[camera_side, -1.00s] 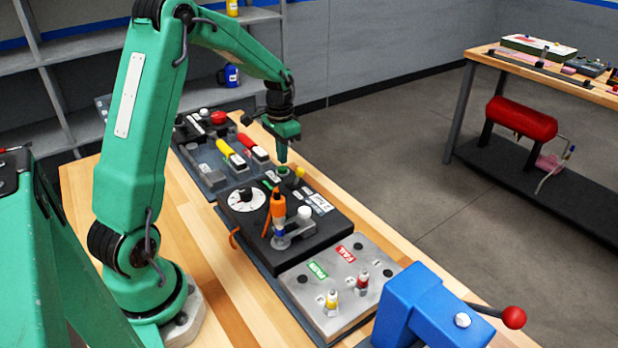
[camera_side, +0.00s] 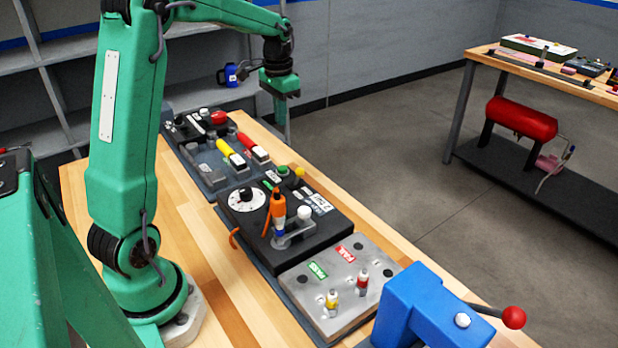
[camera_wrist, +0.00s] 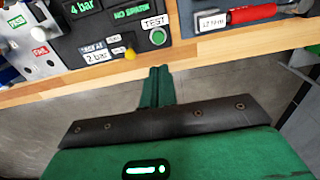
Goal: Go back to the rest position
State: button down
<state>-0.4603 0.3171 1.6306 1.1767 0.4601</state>
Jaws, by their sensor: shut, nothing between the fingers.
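My gripper (camera_side: 281,112) is raised in the side view, above the far edge of the bench. Its fingers point down and are shut with nothing between them. In the wrist view the closed green fingers (camera_wrist: 157,72) show over the bench edge and the floor. The black test panel (camera_side: 330,222) lies on the bench, nearer the side camera than my gripper. Its green TEST button (camera_wrist: 158,37) and yellow knob (camera_wrist: 130,54) show beyond the fingertips in the wrist view. My gripper is apart from both.
A grey plate with PASS and FAIL labels (camera_side: 336,308) and a blue device with a red-knobbed lever (camera_side: 432,305) stand at the near end. A grey tray (camera_side: 208,176) holds yellow and red-handled items. Open floor (camera_side: 400,150) lies right of the bench.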

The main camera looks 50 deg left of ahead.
jog(key=s+d+r+t, duration=0.1)
jog(key=s+d+r, duration=0.25)
jog(key=d, duration=0.25)
jog(key=s+d+r+t, duration=0.1)
jog(key=s+d+r, duration=0.25)
jog(key=d, duration=0.25)
jog(key=s+d+f+t, duration=0.2)
jog(key=s+d, duration=0.6)
jog(key=s, duration=0.4)
jog(key=shift+d+f+t, duration=0.3)
jog(key=shift+t, duration=0.4)
jog(key=shift+s, duration=0.1)
